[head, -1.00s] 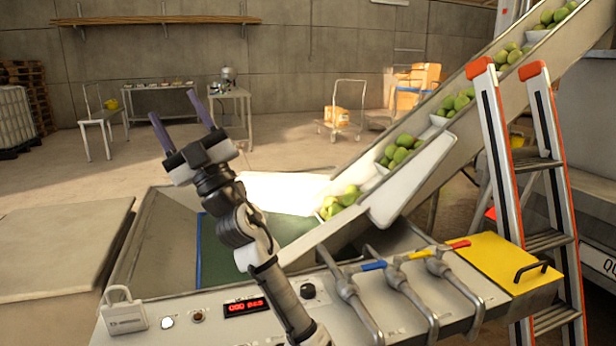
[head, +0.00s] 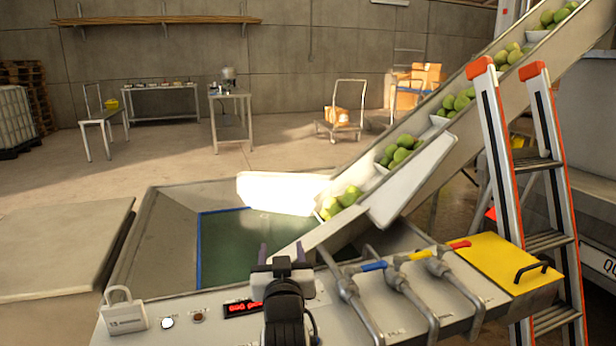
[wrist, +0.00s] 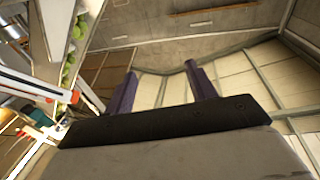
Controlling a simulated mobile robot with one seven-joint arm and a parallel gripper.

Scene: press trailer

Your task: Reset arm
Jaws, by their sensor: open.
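My gripper (head: 282,252) is low at the front middle of the head view, just above the control panel. Its two purple fingers stand apart with nothing between them. My arm hides part of the panel, beside the red display (head: 243,308). In the wrist view my gripper (wrist: 160,88) also shows open and empty, with the wall and ceiling beyond its fingers.
The control panel (head: 205,332) carries a padlock-shaped tag (head: 124,312) and pipes with blue, yellow and red (head: 459,244) handles. Behind are a hopper (head: 165,240) and a conveyor with green fruit (head: 400,150). A ladder (head: 500,160) stands right.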

